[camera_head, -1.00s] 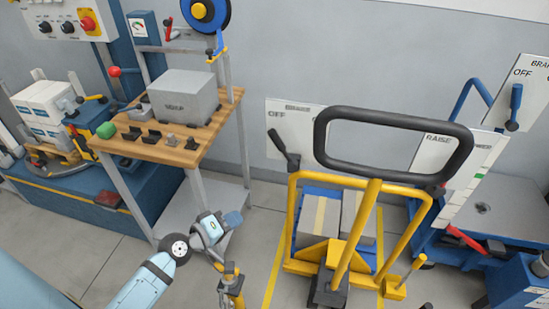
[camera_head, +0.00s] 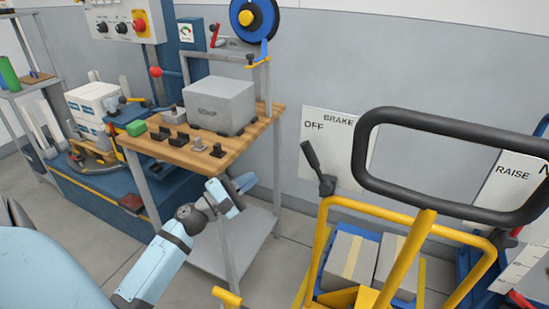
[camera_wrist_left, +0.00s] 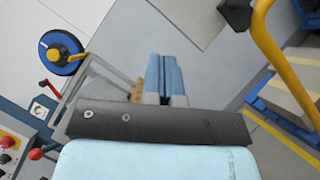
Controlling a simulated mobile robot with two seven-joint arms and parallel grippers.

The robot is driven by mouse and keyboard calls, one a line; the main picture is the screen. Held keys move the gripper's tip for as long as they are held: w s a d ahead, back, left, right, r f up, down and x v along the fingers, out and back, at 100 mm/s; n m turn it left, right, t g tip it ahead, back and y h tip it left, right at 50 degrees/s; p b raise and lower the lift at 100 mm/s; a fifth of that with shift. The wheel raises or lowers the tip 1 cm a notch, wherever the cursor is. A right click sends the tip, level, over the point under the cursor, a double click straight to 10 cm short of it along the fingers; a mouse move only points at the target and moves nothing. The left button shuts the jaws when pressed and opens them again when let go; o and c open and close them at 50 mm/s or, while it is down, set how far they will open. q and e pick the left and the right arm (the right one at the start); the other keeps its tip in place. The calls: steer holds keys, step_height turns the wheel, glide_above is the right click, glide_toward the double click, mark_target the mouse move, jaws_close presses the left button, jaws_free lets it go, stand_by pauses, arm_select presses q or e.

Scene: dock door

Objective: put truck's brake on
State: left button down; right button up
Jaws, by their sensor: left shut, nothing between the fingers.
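The yellow truck (camera_head: 403,213) with its black loop handle (camera_head: 362,150) stands at the right in the head view. Its dark brake lever (camera_head: 318,168) is on the left of the frame and leans up and left, toward the word OFF on the white BRAKE plate (camera_head: 345,125). My left gripper (camera_head: 245,182) is shut and empty, left of the lever and clearly apart from it. In the left wrist view its blue fingers (camera_wrist_left: 165,78) are together with nothing between them. My right gripper is in neither view.
A wooden-topped bench (camera_head: 180,152) with a grey box (camera_head: 220,105) stands just behind and left of my left gripper. Boxes (camera_head: 350,258) lie on a blue pallet at the truck. Open floor shows between bench and truck.

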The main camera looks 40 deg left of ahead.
mark_target(315, 165)
arm_select(q)
steer(key=s+d+r+p+x, duration=0.1)
steer(key=d+p+x, duration=0.1)
steer(key=x, duration=1)
steer(key=shift+d+r+p, duration=0.15)
steer(key=shift+r+p, duration=0.05)
steer(key=shift+p, duration=0.35)
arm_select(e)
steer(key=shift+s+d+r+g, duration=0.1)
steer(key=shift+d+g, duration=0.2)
arm_select(q)
steer(key=shift+w, duration=0.15)
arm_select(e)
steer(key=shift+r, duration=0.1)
